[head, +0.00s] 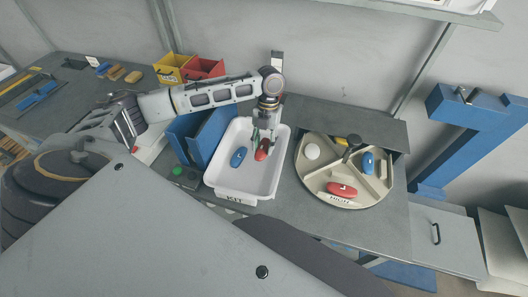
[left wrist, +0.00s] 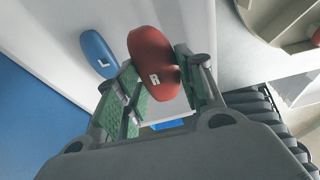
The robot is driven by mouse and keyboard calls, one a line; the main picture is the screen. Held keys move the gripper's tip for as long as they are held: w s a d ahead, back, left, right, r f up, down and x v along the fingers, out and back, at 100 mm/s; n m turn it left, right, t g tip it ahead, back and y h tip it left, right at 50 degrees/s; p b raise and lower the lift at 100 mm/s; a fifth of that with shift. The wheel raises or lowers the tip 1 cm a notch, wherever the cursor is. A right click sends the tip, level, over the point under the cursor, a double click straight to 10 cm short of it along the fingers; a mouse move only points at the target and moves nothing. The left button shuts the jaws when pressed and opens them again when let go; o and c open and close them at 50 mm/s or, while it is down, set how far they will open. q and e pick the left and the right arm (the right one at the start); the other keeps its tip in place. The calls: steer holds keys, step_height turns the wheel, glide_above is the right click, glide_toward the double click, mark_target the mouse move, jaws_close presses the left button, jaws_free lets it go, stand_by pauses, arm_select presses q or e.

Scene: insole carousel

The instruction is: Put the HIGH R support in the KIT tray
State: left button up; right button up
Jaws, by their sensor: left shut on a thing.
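A red support marked R (left wrist: 150,55) is held between the green-padded fingers of my left gripper (left wrist: 161,84), which is shut on it. In the head view this red support (head: 262,151) is over the right part of the white KIT tray (head: 220,187), below my left gripper (head: 265,138). I cannot tell whether it touches the tray floor. A blue support marked L (head: 238,157) lies in the tray to its left; it also shows in the left wrist view (left wrist: 98,52). My right gripper is not in view.
Right of the tray stands a round beige carousel (head: 322,196) with a red support (head: 342,188) at its HIGH label, a blue support (head: 368,163) and a white round thing (head: 312,151). A blue bin (head: 196,138) stands left of the tray, yellow (head: 170,67) and red (head: 205,68) bins behind.

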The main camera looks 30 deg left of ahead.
mark_target(267, 140)
arm_select(q)
steer(key=shift+f, duration=2.45)
steer(key=shift+f, duration=0.6)
steer(key=o, duration=0.8)
steer(key=shift+c, duration=0.2)
steer(key=shift+r, duration=0.1)
steer(key=shift+r, duration=0.4)
steer(key=v, duration=1.2)
steer(key=shift+r, duration=0.1)
